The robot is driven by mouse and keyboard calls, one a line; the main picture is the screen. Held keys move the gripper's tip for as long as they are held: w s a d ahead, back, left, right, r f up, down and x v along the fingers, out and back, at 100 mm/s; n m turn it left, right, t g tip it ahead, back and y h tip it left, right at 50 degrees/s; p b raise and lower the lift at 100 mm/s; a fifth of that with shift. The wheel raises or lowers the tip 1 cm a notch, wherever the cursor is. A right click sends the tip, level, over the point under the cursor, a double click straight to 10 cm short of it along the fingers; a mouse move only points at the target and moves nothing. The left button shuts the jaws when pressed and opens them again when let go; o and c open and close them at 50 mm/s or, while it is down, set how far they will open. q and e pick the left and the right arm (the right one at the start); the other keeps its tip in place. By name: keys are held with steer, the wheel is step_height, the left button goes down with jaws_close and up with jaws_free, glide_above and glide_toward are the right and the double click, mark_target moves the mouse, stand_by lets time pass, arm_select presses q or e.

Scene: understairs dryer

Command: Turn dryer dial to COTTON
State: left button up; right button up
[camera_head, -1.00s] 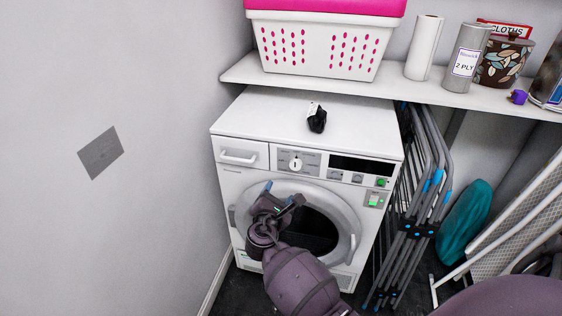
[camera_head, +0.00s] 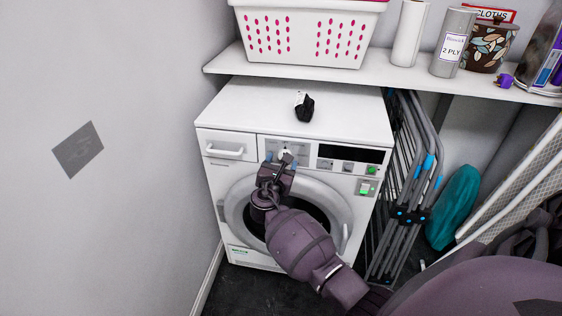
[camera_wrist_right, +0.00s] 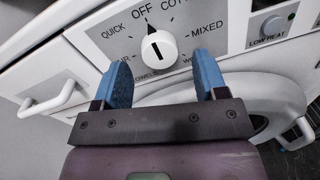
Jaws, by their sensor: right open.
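The round white dryer dial (camera_wrist_right: 159,48) shows in the right wrist view, with a dark line on its face and a black pointer mark above it towards OFF. The label COTTON is cut off at the top edge, just right of OFF. In the head view the dial (camera_head: 286,153) is partly covered by my right gripper (camera_head: 281,165). My right gripper (camera_wrist_right: 161,66) is open, its two blue fingers on either side below the dial, not closed on it. The white dryer (camera_head: 240,105) stands under the shelf. My left gripper is not in view.
The drawer handle (camera_wrist_right: 50,100) is left of the dial panel, and the LOW HEAT button (camera_wrist_right: 271,26) is right. A folded drying rack (camera_head: 408,190) stands close to the dryer's right side. A small black object (camera_head: 305,109) lies on top. The shelf (camera_head: 300,67) overhangs behind.

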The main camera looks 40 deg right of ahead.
steer(key=shift+w+d+f, duration=0.1)
steer(key=shift+w+d, duration=0.35)
steer(key=shift+d, duration=0.15)
steer(key=shift+w+d, duration=0.1)
steer(key=shift+d, duration=0.05)
steer(key=c, duration=0.9)
